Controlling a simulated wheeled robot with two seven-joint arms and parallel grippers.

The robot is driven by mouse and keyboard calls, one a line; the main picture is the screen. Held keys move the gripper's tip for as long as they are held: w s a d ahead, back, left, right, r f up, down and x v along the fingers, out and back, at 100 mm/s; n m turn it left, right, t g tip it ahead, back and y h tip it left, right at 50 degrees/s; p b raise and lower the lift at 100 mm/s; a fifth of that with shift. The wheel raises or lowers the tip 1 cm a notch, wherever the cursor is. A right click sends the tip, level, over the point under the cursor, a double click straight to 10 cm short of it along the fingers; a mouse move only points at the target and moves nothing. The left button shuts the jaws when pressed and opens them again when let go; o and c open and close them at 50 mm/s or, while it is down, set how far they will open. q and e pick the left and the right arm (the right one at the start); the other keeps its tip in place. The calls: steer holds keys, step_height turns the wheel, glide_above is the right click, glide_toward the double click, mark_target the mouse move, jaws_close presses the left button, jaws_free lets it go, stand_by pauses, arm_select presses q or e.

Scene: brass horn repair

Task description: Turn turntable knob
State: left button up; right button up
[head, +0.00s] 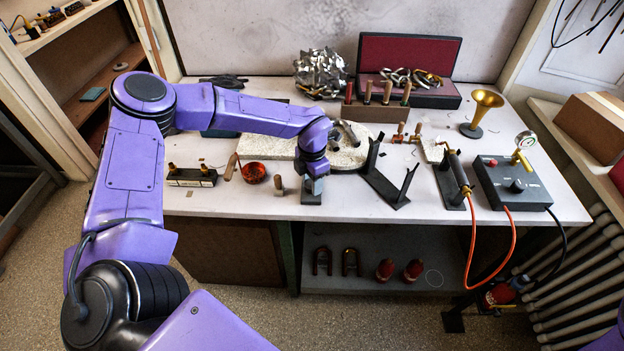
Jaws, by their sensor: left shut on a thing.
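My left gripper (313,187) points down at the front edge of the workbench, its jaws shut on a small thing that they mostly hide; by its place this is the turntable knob. A grey block shows just below the jaws. Behind my wrist lies a pale, speckled slab with a round turntable (347,152) on it, partly covered by my forearm. Which way the knob is turned cannot be seen. My right gripper is out of view.
Close left of the gripper are a short wooden-handled tool (279,186) and a red-orange bowl (253,173). Right of it stands a black V-shaped stand (385,185). Further right are a torch (459,172), a grey control box (513,183) and a small brass horn (482,107).

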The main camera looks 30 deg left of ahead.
arm_select(q)
steer(key=shift+m, duration=0.6)
steer(key=o, duration=1.1)
steer(key=shift+c, duration=0.2)
steer(key=shift+r, duration=0.35)
step_height(320, 180, up, 10)
steer(key=b, duration=0.2)
